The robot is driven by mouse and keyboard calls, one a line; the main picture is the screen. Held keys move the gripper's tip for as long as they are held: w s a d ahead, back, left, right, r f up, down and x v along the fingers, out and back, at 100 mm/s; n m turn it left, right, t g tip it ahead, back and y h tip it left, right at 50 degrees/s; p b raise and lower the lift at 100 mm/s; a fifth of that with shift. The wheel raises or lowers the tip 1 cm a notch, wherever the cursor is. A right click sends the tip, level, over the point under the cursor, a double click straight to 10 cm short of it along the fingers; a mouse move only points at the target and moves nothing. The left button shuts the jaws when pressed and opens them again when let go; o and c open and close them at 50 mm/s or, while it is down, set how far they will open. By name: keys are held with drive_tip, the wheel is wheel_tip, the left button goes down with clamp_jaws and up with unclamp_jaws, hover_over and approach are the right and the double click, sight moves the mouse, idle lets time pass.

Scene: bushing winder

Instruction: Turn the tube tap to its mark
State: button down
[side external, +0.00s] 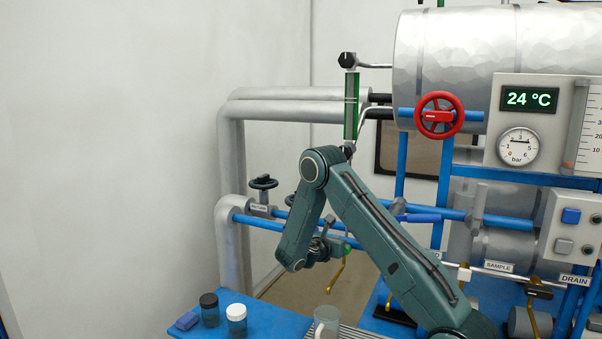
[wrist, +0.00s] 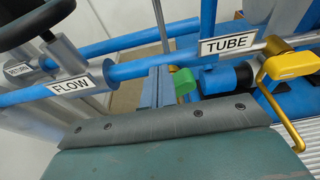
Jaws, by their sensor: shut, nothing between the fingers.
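The tube tap is a yellow handle (wrist: 291,66) at the right of the wrist view, with a thin brass lever hanging down. The TUBE label (wrist: 227,44) is on the pipe to its left. In the side view a yellow lever (side external: 336,276) hangs just below my gripper (side external: 338,247).
Blue pipes, a FLOW label (wrist: 70,87) and a black handwheel (wrist: 32,20) lie left in the wrist view. In the side view, two jars (side external: 236,319) and a blue block (side external: 187,320) stand on the blue bench (side external: 275,323). A red wheel (side external: 439,115) is above right.

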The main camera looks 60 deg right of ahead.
drive_tip(key=shift+s+f, duration=0.15)
drive_tip(key=shift+f, duration=0.3)
idle(0.9)
drive_tip(key=shift+s, duration=0.9)
idle(0.8)
drive_tip(key=shift+s+r, duration=0.1)
drive_tip(key=shift+r, duration=0.3)
idle(0.3)
drive_tip(key=shift+a, duration=0.1)
drive_tip(key=shift+f+v, duration=0.25)
drive_tip(key=shift+v, duration=0.7)
drive_tip(key=shift+f+v, duration=0.2)
drive_tip(key=shift+v, duration=0.75)
drive_tip(key=shift+f+v, duration=0.25)
drive_tip(key=shift+v, duration=0.7)
drive_tip(key=shift+a, duration=0.15)
drive_tip(key=shift+w+a+r, duration=0.1)
drive_tip(key=shift+w+a, duration=0.15)
drive_tip(key=shift+w, duration=0.35)
drive_tip(key=shift+w+a+r, duration=0.1)
drive_tip(key=shift+w+a, duration=0.15)
drive_tip(key=shift+w, duration=0.35)
drive_tip(key=shift+d, duration=0.1)
